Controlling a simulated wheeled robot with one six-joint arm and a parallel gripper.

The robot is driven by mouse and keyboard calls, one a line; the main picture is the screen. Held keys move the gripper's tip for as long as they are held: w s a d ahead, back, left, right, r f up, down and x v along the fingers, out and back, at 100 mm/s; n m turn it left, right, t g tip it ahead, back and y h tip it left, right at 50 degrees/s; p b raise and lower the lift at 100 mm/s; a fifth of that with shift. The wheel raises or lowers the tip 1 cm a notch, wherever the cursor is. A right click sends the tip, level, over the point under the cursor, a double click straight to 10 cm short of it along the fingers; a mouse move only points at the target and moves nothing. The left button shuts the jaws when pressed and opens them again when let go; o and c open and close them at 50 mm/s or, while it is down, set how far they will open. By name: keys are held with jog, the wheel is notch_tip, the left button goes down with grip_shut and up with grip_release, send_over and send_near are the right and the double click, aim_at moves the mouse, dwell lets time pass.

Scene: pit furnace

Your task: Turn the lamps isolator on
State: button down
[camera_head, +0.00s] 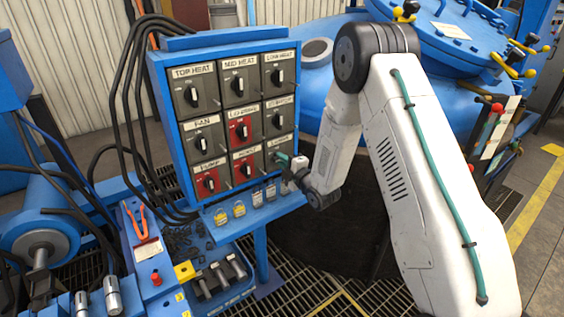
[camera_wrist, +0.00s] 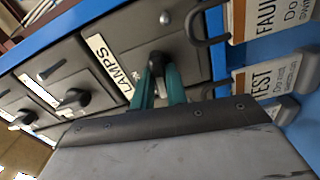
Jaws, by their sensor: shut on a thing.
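The lamps isolator (camera_head: 279,143) is the bottom right switch on the blue panel. In the wrist view, its dark box carries a white LAMPS label (camera_wrist: 108,65). My gripper (camera_head: 283,158) is at this switch in the head view, which partly hides it. In the wrist view, the teal fingers of my gripper (camera_wrist: 160,85) are shut on the black lamps knob (camera_wrist: 156,61), one on either side. The fingers cover most of the knob, so I cannot tell which way it points.
Other rotary switches (camera_head: 239,85) fill the panel, some with red plates (camera_head: 240,132). A ledge below bears yellow (camera_head: 239,209) and grey padlocks (camera_head: 257,198). Tags marked FAULT (camera_wrist: 270,18) and TEST (camera_wrist: 262,82) hang close by. Black cables (camera_head: 125,85) run left; a blue furnace lid (camera_head: 430,35) stands behind.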

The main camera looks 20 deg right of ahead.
jog(key=m, duration=1.6)
jog(key=shift+f+m, duration=0.1)
jog(key=shift+m, duration=0.2)
dwell(0.4)
jog(key=c, duration=1.7)
grip_release()
jog(key=shift+s, duration=0.1)
jog(key=v, duration=0.7)
jog(key=shift+s+d, duration=0.15)
jog(key=shift+s, duration=0.2)
